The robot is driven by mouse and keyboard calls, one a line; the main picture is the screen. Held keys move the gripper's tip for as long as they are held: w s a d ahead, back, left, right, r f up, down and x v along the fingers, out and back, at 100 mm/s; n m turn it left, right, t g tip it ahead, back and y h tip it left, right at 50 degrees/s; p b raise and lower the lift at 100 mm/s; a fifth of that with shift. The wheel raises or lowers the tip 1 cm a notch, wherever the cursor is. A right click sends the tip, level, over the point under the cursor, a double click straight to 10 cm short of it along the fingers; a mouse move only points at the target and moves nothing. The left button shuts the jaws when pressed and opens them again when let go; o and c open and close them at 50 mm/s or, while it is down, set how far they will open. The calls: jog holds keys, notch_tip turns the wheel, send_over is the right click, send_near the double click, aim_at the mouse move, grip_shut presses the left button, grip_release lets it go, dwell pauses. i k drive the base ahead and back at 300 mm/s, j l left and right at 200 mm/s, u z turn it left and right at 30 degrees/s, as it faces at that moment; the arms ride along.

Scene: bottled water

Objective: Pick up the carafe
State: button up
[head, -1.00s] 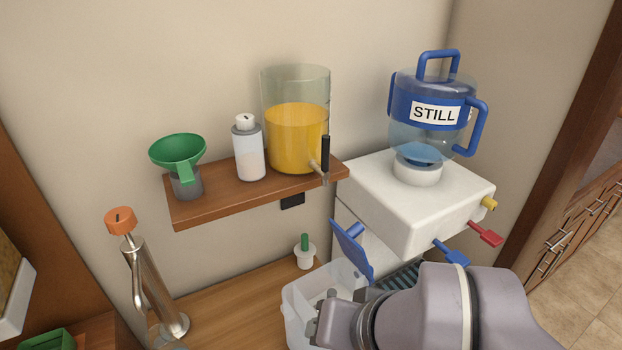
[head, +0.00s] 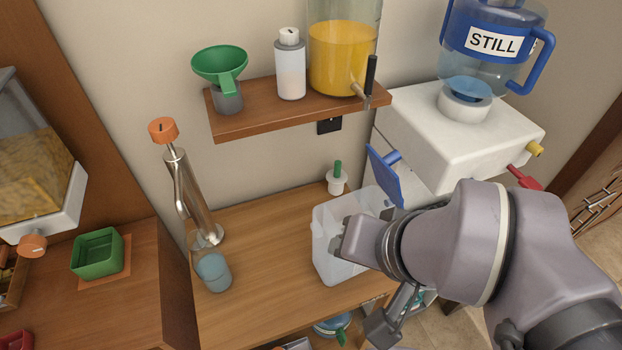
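A translucent whitish square-sided vessel (head: 327,262) stands upright on the wooden counter, partly covered by my arm; it may be the carafe. A small clear vessel with bluish water (head: 213,273) stands left of it, below the metal tap (head: 186,195). I cannot tell for sure which one is the carafe. The end of my arm, with my gripper (head: 345,238), is in front of the square-sided vessel's upper right part. The fingers are mostly hidden, so their opening and any contact with the vessel cannot be told.
A wooden shelf (head: 290,120) above holds a green funnel (head: 220,62), a white bottle (head: 290,70) and an orange drink dispenser (head: 340,62). The white water dispenser (head: 455,135) stands right, with a blue paddle (head: 386,178). The counter's front middle (head: 265,310) is clear.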

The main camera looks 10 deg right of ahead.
aim_at(209, 262)
jog(key=j+u, duration=0.2)
jog(key=u, duration=0.25)
jog(key=j+u, duration=0.25)
jog(key=u, duration=0.25)
jog(key=j+z, duration=0.5)
jog(key=j, duration=0.2)
jog(key=k, duration=0.05)
